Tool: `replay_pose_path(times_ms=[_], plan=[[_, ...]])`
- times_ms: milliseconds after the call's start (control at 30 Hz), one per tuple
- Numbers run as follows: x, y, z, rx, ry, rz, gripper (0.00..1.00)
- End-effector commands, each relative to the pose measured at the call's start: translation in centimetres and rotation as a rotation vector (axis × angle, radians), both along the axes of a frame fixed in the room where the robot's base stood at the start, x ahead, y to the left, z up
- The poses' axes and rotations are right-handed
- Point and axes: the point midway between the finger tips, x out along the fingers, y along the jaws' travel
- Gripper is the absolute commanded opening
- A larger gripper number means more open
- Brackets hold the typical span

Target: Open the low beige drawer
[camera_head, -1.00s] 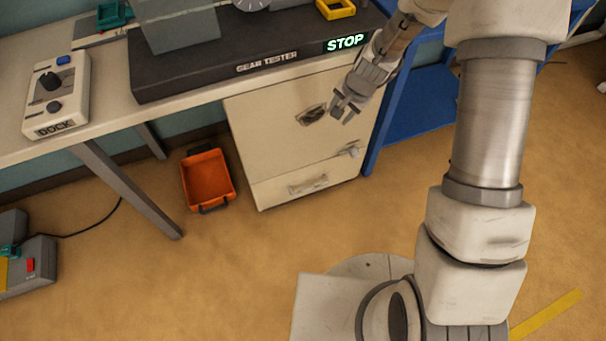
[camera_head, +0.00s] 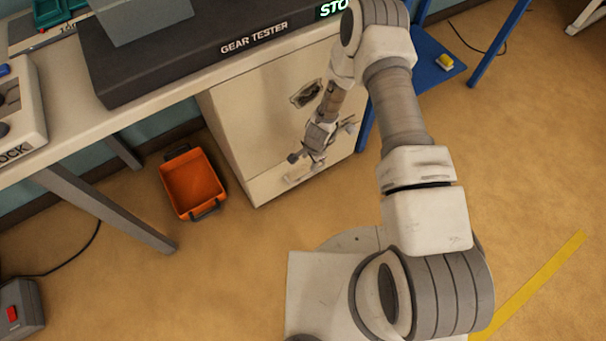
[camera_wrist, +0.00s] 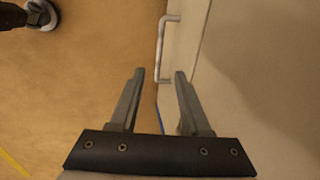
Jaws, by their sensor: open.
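The low beige drawer (camera_head: 264,190) is the bottom front of a beige cabinet (camera_head: 245,115) under the bench. It looks shut. Its pale bar handle (camera_head: 297,173) is partly behind my gripper (camera_head: 305,159) in the head view. In the wrist view, the handle (camera_wrist: 161,50) stands out from the beige front. My gripper (camera_wrist: 160,75) is open and empty, its two fingers apart. The handle's near end appears between the fingertips in that picture, but I cannot tell how far ahead it is or whether anything touches.
An orange bin (camera_head: 192,184) stands on the floor left of the cabinet. A bench leg (camera_head: 105,210) slants down further left. A blue shelf (camera_head: 430,68) is to the right. The cabinet's upper front has a dark recess (camera_head: 306,93). The floor before the cabinet is clear.

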Motion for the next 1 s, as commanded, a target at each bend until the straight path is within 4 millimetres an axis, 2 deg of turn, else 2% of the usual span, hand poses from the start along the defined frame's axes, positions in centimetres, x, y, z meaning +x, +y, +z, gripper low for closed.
replay_pose_path(times_ms=[600, 800, 1000], plan=[[1.9, 1.4, -13.0, 0.001, 0.000, 0.002, 0.47], [2.4, 1.6, -15.4, 0.000, 0.000, 0.002, 0.47], [2.5, 1.8, -16.0, 0.001, 0.000, 0.002, 0.47]])
